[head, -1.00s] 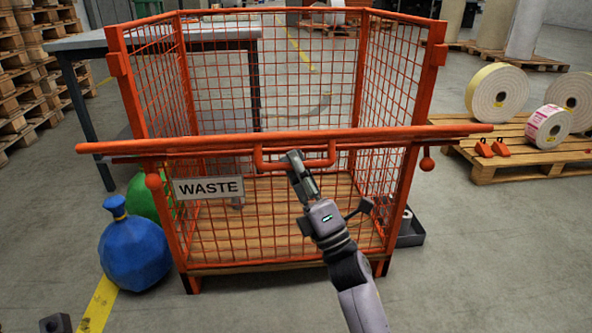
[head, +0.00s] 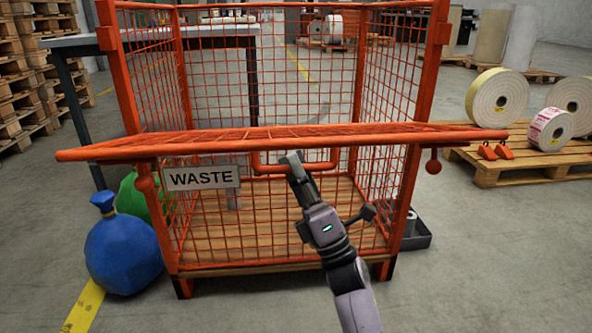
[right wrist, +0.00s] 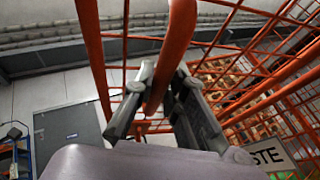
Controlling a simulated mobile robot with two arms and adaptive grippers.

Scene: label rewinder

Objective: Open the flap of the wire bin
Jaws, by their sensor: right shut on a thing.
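The orange wire bin (head: 178,235) stands in front of me with a WASTE sign (head: 201,178) on its front. Its mesh flap (head: 300,137) spans the front at mid-height, seen almost edge-on, with its near bar reaching past both corner posts. The flap leans out toward me. An orange U-shaped handle (head: 268,168) hangs at the flap's middle. My right gripper (head: 291,160) is shut on this handle; in the right wrist view the orange bar (right wrist: 178,45) passes between the fingers (right wrist: 162,95). My left gripper is out of view.
Blue (head: 122,255) and green sacks sit at the bin's left, by a yellow floor stripe (head: 84,305). A dark tray (head: 415,238) lies at its right. A pallet (head: 490,172) with label rolls stands further right. A table (head: 75,42) is behind left. The front floor is clear.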

